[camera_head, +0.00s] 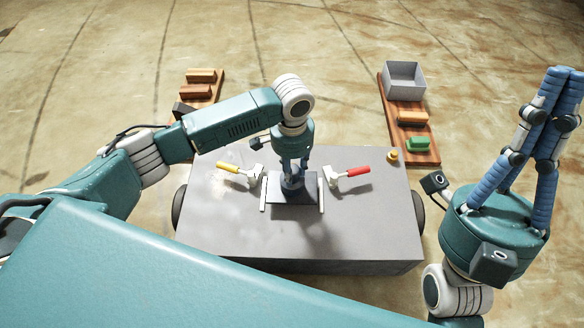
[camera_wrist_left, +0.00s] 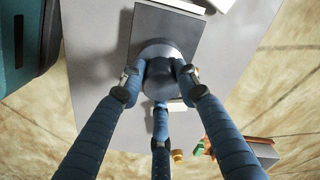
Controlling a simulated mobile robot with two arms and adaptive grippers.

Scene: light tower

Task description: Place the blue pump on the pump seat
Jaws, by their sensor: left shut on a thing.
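The blue pump (camera_head: 292,184) is a dark blue-grey round body, partly hidden by my fingers in the head view. It also shows from above in the left wrist view (camera_wrist_left: 160,55). My left gripper (camera_head: 294,170) points down with its three fingers closed around the pump. The pump seat (camera_head: 283,197) is a dark square plate in the middle of the grey table; it also shows in the left wrist view (camera_wrist_left: 150,25). The pump is over the plate; I cannot tell whether it touches it. My right gripper (camera_head: 562,76) points up at the far right, empty, away from the table.
Clamps with a yellow handle (camera_head: 229,167) and a red handle (camera_head: 356,172) flank the plate on the grey table (camera_head: 220,215). A small yellow piece (camera_head: 392,156) is at the table's back right. Wooden boards with coloured blocks and a grey bin (camera_head: 404,80) lie behind.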

